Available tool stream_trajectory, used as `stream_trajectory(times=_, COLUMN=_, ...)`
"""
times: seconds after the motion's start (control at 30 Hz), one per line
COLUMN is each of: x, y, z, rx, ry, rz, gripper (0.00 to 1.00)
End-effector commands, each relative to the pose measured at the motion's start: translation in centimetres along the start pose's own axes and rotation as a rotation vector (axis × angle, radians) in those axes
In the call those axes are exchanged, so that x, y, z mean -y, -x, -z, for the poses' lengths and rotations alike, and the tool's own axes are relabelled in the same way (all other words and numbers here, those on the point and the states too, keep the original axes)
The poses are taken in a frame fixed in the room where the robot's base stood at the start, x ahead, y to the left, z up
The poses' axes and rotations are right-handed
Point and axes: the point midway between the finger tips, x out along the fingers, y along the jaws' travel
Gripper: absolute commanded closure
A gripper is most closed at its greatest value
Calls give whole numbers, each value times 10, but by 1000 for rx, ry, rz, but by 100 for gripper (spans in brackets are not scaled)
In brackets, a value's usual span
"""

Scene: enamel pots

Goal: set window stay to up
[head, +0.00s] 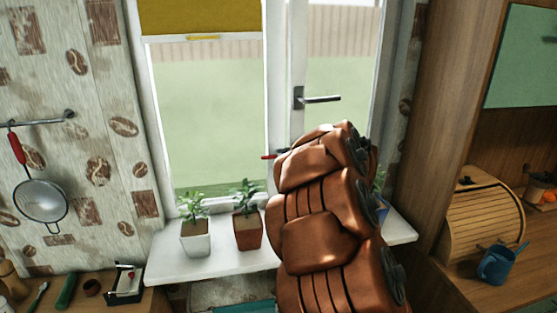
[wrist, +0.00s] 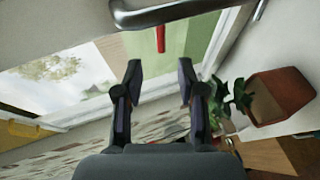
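A small red-tipped lever, probably the window stay (head: 267,157), sticks out to the left from behind my arm at the window frame. Its red end also shows in the wrist view (wrist: 160,38), just beyond the fingertips and between them in the picture. The rest of the lever is hidden by my arm in the head view. My gripper (wrist: 160,72) is open, with nothing between its fingers and apart from the red end. In the head view my arm hides the gripper.
A grey metal window handle (head: 318,99) lies level above my arm; a large metal handle (wrist: 150,15) crosses the wrist view's top. Potted plants (head: 195,240) (head: 247,226) stand on the white sill (head: 165,262). One terracotta pot (wrist: 280,95) is close to the right finger.

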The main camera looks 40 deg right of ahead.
Motion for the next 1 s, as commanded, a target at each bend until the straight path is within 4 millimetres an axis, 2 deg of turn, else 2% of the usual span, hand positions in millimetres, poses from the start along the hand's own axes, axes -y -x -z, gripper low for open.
stream_trajectory(times=0.2, x=2, y=18, z=-1, rx=3, ry=-2, rz=3, gripper=61)
stream_trajectory(times=0.57, x=1, y=22, z=0, rx=0, ry=-2, rz=2, gripper=61)
stream_trajectory(times=0.77, x=-7, y=22, z=-1, rx=37, ry=-12, rz=-12, gripper=80)
stream_trajectory(times=0.93, x=-36, y=30, z=-6, rx=189, ry=-72, rz=-65, gripper=98)
stream_trajectory(times=1.0, x=-46, y=39, z=-9, rx=271, ry=-127, rz=-91, gripper=100)
